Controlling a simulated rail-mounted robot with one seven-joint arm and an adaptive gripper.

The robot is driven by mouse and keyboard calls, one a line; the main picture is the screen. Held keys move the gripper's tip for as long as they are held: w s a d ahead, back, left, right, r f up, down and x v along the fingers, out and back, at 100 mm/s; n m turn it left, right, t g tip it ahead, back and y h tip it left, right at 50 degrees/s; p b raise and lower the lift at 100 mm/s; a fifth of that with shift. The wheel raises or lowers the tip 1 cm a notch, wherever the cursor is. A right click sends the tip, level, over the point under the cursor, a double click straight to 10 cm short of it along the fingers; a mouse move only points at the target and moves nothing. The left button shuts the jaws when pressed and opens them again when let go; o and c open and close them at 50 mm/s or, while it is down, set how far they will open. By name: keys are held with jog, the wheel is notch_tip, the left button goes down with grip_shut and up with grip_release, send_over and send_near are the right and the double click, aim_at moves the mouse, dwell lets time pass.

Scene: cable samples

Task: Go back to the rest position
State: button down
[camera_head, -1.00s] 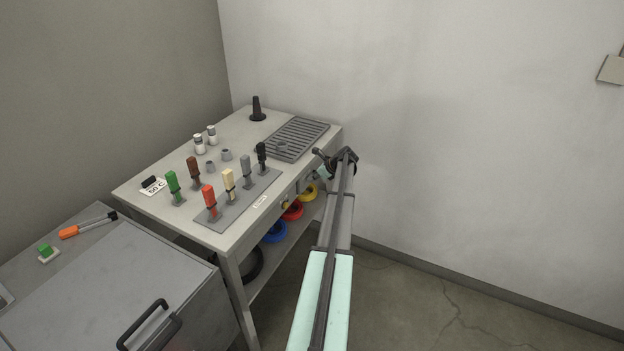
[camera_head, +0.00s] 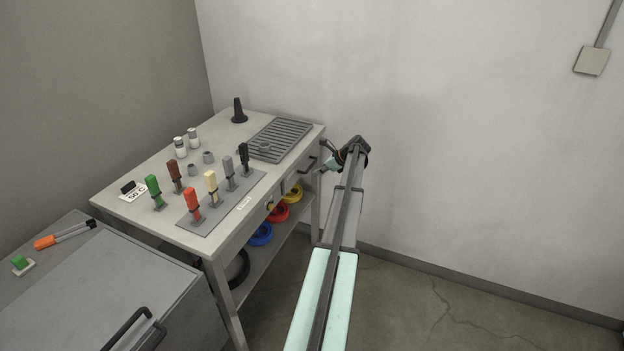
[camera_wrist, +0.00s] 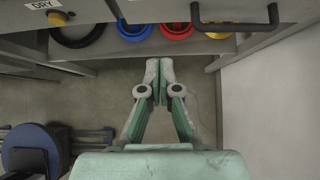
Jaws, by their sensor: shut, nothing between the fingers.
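My gripper (camera_wrist: 160,82) shows in the wrist view with its two pale green fingers together and nothing between them. It points down over bare floor, in front of the table's drawer and lower shelf. In the head view my arm reaches out past the right front corner of the table (camera_head: 150,224), and my gripper is small and mostly hidden at its far end.
The drawer handle (camera_wrist: 236,26) juts out ahead of my gripper. Blue (camera_wrist: 134,30), red (camera_wrist: 177,30) and yellow coils lie on the lower shelf. A slatted tray (camera_head: 282,138) and a dark cone (camera_head: 239,112) are at the table's back. Floor (camera_head: 430,300) at right is clear.

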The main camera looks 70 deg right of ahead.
jog(key=s+a+f+n+g, duration=0.2)
jog(key=s+a+f+n, duration=0.15)
jog(key=n, duration=0.25)
jog(key=w+a+f+n+g+y, duration=0.1)
jog(key=w+a+f+n+g, duration=0.15)
jog(key=a+f+n, duration=0.85)
jog(key=w+a+f+g+y, duration=0.1)
jog(key=w+a+f+g, duration=0.2)
jog(key=a, duration=1.6)
jog(key=w+a+f+n+g+y, duration=0.1)
jog(key=w+a+f+n, duration=0.2)
jog(key=a+f+n, duration=0.85)
jog(key=s+a+f+n+g, duration=0.15)
jog(key=s+a, duration=0.25)
jog(key=a, duration=0.9)
jog(key=s+a+f+g, duration=0.1)
jog(key=s+a+g, duration=0.15)
jog(key=a, duration=0.95)
jog(key=s+a+f+n+g+h, duration=0.1)
jog(key=s+a+n+g+h, duration=0.2)
jog(key=s+a, duration=1.1)
jog(key=a+n, duration=0.1)
jog(key=n, duration=0.2)
jog(key=shift+s+a, duration=0.2)
jog(key=shift+s, duration=0.2)
